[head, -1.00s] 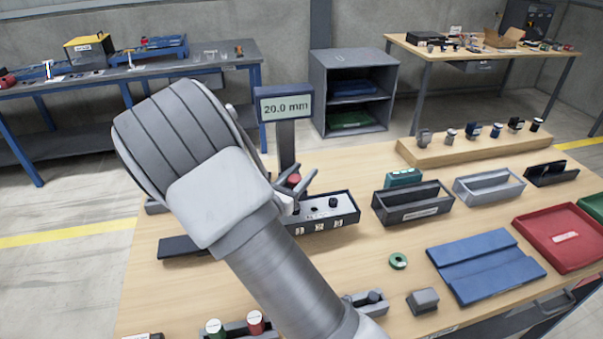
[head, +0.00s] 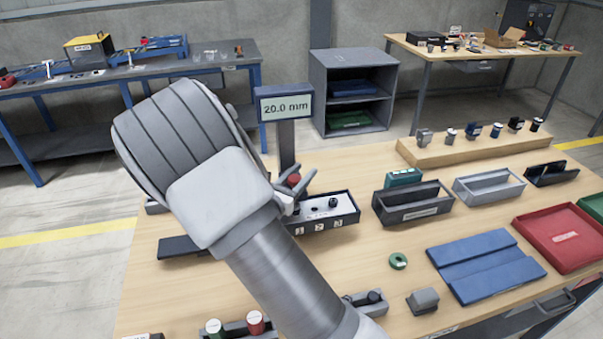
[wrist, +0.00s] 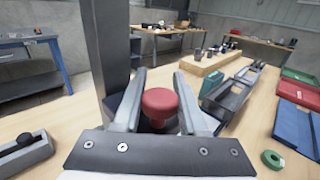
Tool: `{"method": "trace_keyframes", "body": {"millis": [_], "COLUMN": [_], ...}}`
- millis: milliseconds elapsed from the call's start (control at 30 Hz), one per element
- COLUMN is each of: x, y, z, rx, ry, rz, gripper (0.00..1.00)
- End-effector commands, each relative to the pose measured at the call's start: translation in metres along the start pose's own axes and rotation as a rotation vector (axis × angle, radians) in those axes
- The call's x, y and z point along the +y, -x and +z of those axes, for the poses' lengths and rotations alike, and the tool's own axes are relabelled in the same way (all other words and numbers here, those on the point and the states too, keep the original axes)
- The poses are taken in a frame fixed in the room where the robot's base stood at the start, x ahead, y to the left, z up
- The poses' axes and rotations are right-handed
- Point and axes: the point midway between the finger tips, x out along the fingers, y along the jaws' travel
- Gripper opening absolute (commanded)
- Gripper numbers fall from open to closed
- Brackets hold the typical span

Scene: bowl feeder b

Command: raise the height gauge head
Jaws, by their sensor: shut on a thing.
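The height gauge is a dark column (head: 287,146) with a display (head: 284,103) reading 20.0 mm. Its red-topped head (head: 294,180) sits low in front of the column, by a grey block with numbered labels (head: 328,212). In the wrist view the red knob (wrist: 160,103) stands upright between the two fingers of my gripper (wrist: 160,74), with the column (wrist: 108,50) just left. My gripper is shut on the red knob; the exact contact is partly hidden. In the head view my wrist hides part of the gauge and its base.
Grey trays (head: 412,203) and a wooden rack (head: 470,148) with several small parts stand right of the gauge. The space above the knob looks clear.

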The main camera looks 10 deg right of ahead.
Motion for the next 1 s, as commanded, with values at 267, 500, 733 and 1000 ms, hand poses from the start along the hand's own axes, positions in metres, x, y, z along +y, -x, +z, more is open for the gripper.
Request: {"method": "trace_keyframes", "body": {"millis": [267, 500, 733, 1000], "x": [0.0, 0.0, 0.0, 0.001], "y": [0.0, 0.0, 0.0, 0.0], "z": [0.0, 0.001, 0.025, 0.047], "rx": [0.0, 0.0, -0.001, -0.003], "ry": [0.0, 0.0, -0.002, -0.002], "rz": [0.0, 0.0, 0.001, 0.001], "gripper": [0.0, 0.0, 0.0, 0.0]}}
